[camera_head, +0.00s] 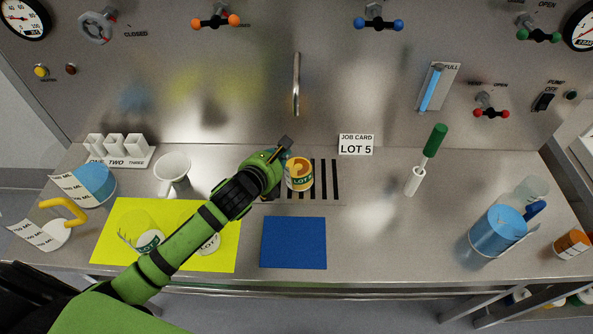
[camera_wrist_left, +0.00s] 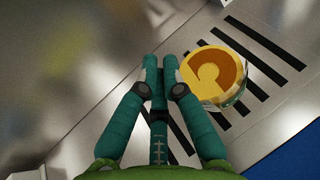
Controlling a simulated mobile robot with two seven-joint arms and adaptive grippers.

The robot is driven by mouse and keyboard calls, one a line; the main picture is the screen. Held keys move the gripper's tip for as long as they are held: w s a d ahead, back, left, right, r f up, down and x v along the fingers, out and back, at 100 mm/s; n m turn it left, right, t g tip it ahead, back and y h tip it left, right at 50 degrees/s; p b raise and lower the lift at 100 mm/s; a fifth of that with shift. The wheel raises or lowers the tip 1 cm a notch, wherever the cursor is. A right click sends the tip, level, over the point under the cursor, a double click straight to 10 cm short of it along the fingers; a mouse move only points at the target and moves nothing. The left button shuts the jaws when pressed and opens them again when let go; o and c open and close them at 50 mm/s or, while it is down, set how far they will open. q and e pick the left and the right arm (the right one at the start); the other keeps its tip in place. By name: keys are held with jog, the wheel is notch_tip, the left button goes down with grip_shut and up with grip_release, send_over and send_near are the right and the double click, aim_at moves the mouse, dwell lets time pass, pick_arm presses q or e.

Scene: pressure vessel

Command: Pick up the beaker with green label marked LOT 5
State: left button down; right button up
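In the head view, a small container with orange-yellow contents and a label reading LOT (camera_head: 299,175) stands on the slotted grate; its number is not clear. It also shows in the left wrist view (camera_wrist_left: 213,78), right of my fingers. My left gripper (camera_head: 285,147) is just behind and left of it. In the wrist view its fingers (camera_wrist_left: 160,65) are nearly together, with nothing visible between them. Two other labelled glass beakers, one at left (camera_head: 148,240) and one marked LOT (camera_head: 208,243), are on the yellow mat (camera_head: 110,255), partly hidden by my arm. My right gripper is not in view.
A job card (camera_head: 356,145) reads LOT 5. A blue mat (camera_head: 293,243) is empty. The front right-centre counter is clear.

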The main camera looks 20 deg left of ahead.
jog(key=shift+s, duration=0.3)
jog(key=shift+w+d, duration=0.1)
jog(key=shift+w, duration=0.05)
